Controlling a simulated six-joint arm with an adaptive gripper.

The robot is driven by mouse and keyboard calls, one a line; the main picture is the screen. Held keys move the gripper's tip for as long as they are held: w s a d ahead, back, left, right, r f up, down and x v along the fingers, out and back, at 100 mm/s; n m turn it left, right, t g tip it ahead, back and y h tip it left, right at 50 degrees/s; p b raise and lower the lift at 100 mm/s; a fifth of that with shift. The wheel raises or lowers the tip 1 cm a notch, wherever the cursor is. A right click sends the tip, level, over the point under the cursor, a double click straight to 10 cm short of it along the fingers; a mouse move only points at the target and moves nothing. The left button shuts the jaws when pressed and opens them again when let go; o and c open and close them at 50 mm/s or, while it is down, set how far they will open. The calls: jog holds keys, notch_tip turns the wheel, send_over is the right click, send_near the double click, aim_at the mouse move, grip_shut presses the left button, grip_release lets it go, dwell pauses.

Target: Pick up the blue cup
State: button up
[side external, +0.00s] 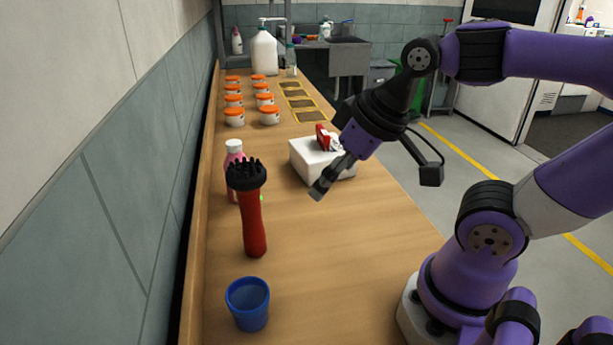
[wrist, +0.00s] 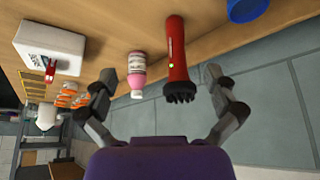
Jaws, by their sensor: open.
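The blue cup (side external: 249,304) stands upright at the near end of the wooden counter in the side view. In the wrist view the blue cup (wrist: 247,9) is cut off by the top edge, at the right. My gripper (side external: 319,189) is above the counter beside the white box, well apart from the cup. In the wrist view my gripper (wrist: 166,108) has its two fingers spread wide, with nothing held between them. Its far finger is hard to make out in the side view.
A red flashlight-like tool (side external: 253,215) with a dark toothed head stands between gripper and cup. Behind it is a pink bottle (side external: 234,172). A white box (side external: 311,163) has a red item on top. Several orange-lidded jars (side external: 234,117) stand farther back. The counter right of the cup is clear.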

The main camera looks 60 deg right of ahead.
jog(key=n+g+y, duration=0.2)
jog(key=n+g, duration=0.1)
jog(key=n, duration=0.4)
send_near(246, 304)
jog(key=shift+s+a+f, duration=0.2)
jog(key=shift+a+f, duration=0.1)
jog(key=shift+a, duration=0.25)
jog(key=shift+s+a+f, duration=0.2)
jog(key=shift+a+f, duration=0.1)
jog(key=shift+a, duration=0.25)
jog(key=shift+x, duration=2.95)
jog(key=shift+d+r, duration=0.1)
jog(key=c, duration=1)
